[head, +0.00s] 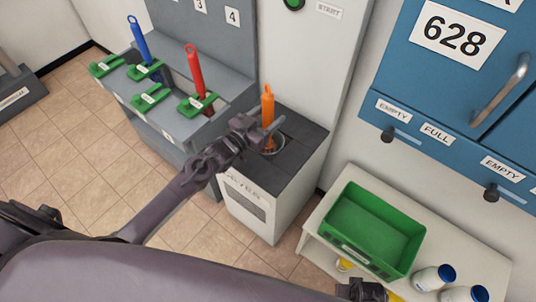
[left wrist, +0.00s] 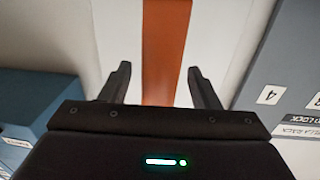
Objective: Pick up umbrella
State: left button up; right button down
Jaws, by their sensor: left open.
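An orange umbrella (head: 267,103) stands upright in a round opening in the dark top of a white cabinet (head: 257,205). My left gripper (head: 268,133) is open at the umbrella's shaft, low above the cabinet top. In the left wrist view, the orange umbrella (left wrist: 160,55) runs vertically between the two spread fingers of my left gripper (left wrist: 160,76), with gaps on both sides. A red umbrella (head: 194,70) and a blue umbrella (head: 137,38) stand in a grey rack to the left. A dark part at the bottom edge looks like my right gripper (head: 362,290); its fingers are unclear.
The grey rack (head: 178,128) carries several green clamps. A green crate (head: 372,232) sits on a cream shelf (head: 320,222) at right, near white bottles with blue caps (head: 434,278). Blue mailboxes (head: 400,75) line the right wall. Tiled floor is open at left.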

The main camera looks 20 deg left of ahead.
pick_arm(q)
jog(key=shift+c, duration=0.4)
grip_shut()
jog(key=shift+r, duration=0.1)
